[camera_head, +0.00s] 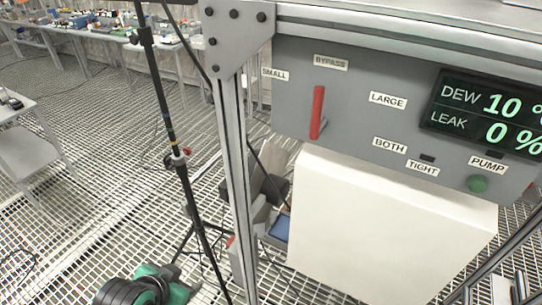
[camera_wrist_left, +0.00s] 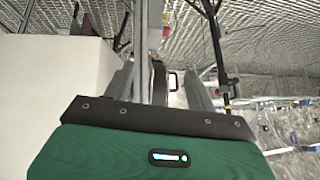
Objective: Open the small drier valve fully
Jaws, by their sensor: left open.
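A red lever (camera_head: 318,108) stands nearly upright on the grey panel (camera_head: 350,85). Its top is just below the BYPASS label (camera_head: 331,62). The SMALL label (camera_head: 275,74) is to its upper left and the LARGE label (camera_head: 388,100) to its right. I cannot tell a separate small drier valve. My left gripper (camera_wrist_left: 165,78) shows in the left wrist view with grey fingers apart, nothing clearly between them. A green and black part of my left arm is low at the left in the head view, away from the lever. My right gripper is not seen.
A white box (camera_head: 380,225) juts out below the panel. A metal post (camera_head: 236,170) stands at the panel's left, with a black stand (camera_head: 172,130) further left. The display (camera_head: 487,113) reads DEW 10 and LEAK 0%. A green button (camera_head: 477,184) is below it.

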